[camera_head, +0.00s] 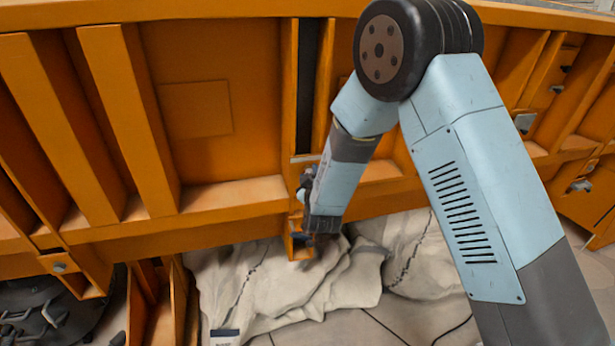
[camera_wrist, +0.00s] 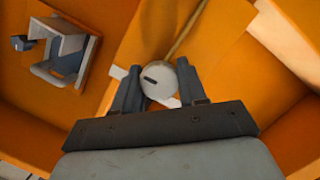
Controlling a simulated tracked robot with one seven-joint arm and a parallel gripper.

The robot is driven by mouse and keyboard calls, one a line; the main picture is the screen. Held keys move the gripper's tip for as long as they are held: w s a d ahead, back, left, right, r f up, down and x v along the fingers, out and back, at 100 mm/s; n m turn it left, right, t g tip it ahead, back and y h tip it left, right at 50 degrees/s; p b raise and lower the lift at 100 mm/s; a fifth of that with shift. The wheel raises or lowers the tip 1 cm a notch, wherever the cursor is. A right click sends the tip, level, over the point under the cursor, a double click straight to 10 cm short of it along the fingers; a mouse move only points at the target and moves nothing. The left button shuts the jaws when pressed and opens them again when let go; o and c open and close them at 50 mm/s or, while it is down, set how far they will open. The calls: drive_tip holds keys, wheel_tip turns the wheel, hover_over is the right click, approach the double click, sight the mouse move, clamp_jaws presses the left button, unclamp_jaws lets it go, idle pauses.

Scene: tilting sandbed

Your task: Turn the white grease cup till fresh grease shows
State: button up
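The white grease cup (camera_wrist: 158,79) shows in the wrist view as a round, pale cap with a short dark slot on its face. It sits on the orange frame. My gripper (camera_wrist: 158,88) has its two fingers on either side of the cup. Whether the fingers touch the cup or stand just clear of it I cannot tell. In the head view my gripper (camera_head: 305,213) is at the lower edge of the orange frame, and the cup is hidden there. No fresh grease can be made out.
The orange ribbed frame (camera_head: 205,130) fills the back. Crumpled pale cloth or sacks (camera_head: 285,290) lie on the tiled floor below. A grey bracket or latch (camera_wrist: 66,50) is left of the cup in the wrist view. Open floor (camera_head: 420,318) shows at the lower right.

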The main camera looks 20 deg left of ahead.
drive_tip(key=o, duration=1)
drive_tip(key=shift+s+a+f, duration=0.1)
drive_tip(key=shift+s+a, duration=0.05)
drive_tip(key=v, duration=1.3)
drive_tip(key=shift+s, duration=0.3)
